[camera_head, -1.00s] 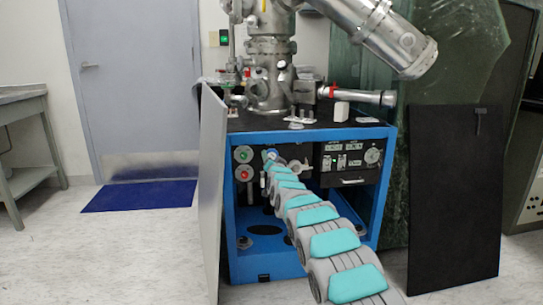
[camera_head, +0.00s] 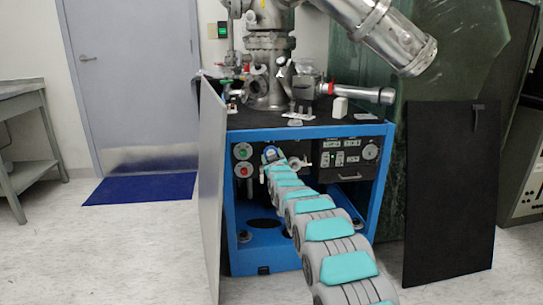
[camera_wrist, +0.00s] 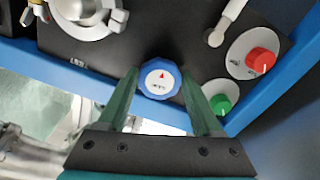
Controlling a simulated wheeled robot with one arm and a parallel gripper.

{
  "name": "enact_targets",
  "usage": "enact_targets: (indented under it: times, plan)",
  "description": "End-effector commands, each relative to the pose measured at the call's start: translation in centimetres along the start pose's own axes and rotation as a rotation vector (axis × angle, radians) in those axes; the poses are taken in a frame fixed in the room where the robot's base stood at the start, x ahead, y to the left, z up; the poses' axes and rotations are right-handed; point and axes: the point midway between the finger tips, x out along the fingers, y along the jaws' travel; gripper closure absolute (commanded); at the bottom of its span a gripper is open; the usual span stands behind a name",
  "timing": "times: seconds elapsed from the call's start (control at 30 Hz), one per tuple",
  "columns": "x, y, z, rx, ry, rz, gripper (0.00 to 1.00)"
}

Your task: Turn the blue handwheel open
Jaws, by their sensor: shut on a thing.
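The blue handwheel (camera_wrist: 159,78) has a scalloped rim and a white cap with a red triangle pointing up in the wrist view. It is mounted on a black panel (camera_wrist: 185,28). My gripper (camera_wrist: 159,80) has one dark green finger on each side of the wheel and is shut on its rim. In the head view the handwheel (camera_head: 270,154) shows small at the far end of my arm, inside the blue-framed cabinet. My fingers are too small to make out there.
In the wrist view, a red knob (camera_wrist: 262,60) and a green knob (camera_wrist: 220,104) sit right of the wheel. A grey door panel (camera_head: 212,180) stands at the cabinet's left. A black board (camera_head: 452,190) leans at its right. Open floor lies at left.

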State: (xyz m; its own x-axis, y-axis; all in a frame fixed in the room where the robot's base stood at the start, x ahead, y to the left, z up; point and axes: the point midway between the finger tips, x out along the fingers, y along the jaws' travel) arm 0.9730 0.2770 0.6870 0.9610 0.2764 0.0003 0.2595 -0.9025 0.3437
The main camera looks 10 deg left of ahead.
Motion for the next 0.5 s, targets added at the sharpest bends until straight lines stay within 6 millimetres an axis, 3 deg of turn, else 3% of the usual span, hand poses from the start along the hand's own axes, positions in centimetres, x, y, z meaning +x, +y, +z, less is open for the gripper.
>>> enact_targets:
  times: [0.5]
  plan:
    - [0.0, -0.09, 0.26, -0.489, -0.004, -0.005, 0.89]
